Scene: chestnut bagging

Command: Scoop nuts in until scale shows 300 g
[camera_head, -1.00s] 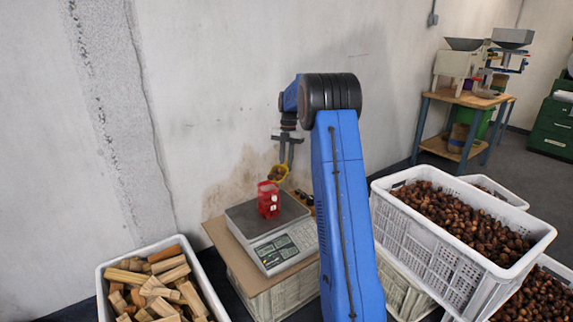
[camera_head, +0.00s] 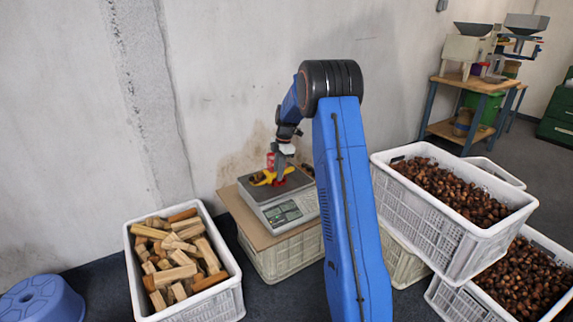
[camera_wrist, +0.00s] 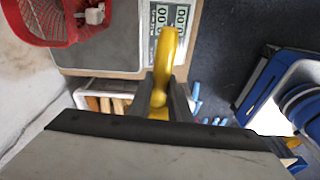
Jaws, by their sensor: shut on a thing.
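My gripper (camera_head: 281,167) is shut on the handle of a yellow scoop (camera_head: 265,180). Dark brown nuts show at the scoop in the head view. In the wrist view the yellow handle (camera_wrist: 161,68) stands between the fingers; the bowl is not clear there. A red mesh bag or container (camera_head: 271,158) stands on the scale (camera_head: 296,207), behind and partly hidden by the gripper and scoop. In the wrist view the red container (camera_wrist: 38,22) is at top left, apart from the handle, with a white clip on it. The scale's display (camera_wrist: 170,15) is too small to read.
A white crate of nuts (camera_head: 432,210) stands at right, above another nut crate (camera_head: 440,292). A crate of wood blocks (camera_head: 215,303) is at front left, near a blue stool (camera_head: 42,298). The wall is close behind the scale. A wooden bench (camera_head: 480,84) stands far right.

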